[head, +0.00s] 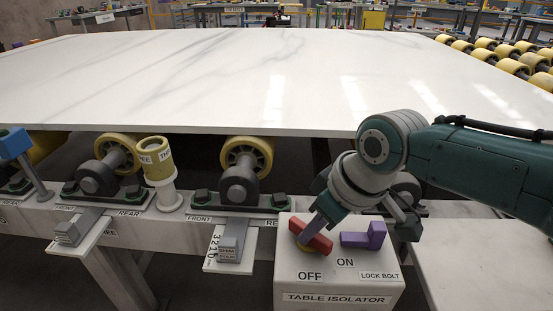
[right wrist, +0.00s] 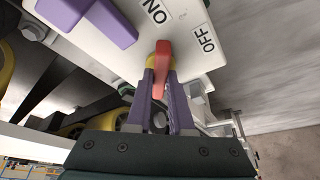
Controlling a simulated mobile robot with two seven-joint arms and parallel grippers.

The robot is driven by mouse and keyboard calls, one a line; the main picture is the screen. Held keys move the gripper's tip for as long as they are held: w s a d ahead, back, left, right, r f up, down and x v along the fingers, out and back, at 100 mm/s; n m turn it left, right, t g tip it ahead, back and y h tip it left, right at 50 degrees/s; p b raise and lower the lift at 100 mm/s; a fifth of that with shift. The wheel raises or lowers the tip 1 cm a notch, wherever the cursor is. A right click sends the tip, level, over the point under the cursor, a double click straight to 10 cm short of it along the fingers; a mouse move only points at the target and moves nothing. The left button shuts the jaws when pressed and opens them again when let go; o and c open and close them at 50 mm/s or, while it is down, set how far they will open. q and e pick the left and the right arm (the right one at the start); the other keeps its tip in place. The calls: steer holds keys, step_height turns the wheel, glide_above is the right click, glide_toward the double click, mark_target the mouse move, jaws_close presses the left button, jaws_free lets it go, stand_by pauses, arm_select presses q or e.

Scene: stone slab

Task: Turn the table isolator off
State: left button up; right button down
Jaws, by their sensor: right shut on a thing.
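The table isolator (head: 340,285) is a pale box in front of the stone slab, with OFF, ON and LOCK BOLT labels. Its red handle (head: 318,243) lies slantwise on a yellow base, above the OFF label in the head view. My right gripper (head: 306,234) is shut on the red handle. In the right wrist view the handle (right wrist: 163,62) sits between the purple fingers (right wrist: 162,100), its tip between the ON and OFF labels. The purple lock bolt (head: 365,238) lies on the box right of the handle, apart from it. My left gripper is not in view.
The white stone slab (head: 250,75) rests on yellow rollers (head: 246,153) just behind the isolator. A yellow capped post (head: 157,160) and a blue-topped lever (head: 15,143) stand to the left. Small grey blocks (head: 230,248) sit on labelled plates left of the box.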

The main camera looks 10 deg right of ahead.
steer(key=m+p, duration=0.1)
steer(key=m+h+p, duration=0.1)
steer(key=shift+s+a+r+m, duration=0.1)
steer(key=shift+a+r+m, duration=0.1)
steer(key=shift+m, duration=0.2)
steer(key=shift+f+m+t+h+p, duration=0.1)
steer(key=shift+m+t+h+p, duration=0.25)
steer(key=shift+m, duration=0.55)
steer(key=shift+m+h, duration=0.55)
steer(key=shift+m, duration=0.65)
steer(key=shift+f+m+h, duration=0.1)
steer(key=shift+m+h, duration=0.4)
steer(key=shift+m, duration=0.9)
steer(key=c, duration=0.8)
jaws_free()
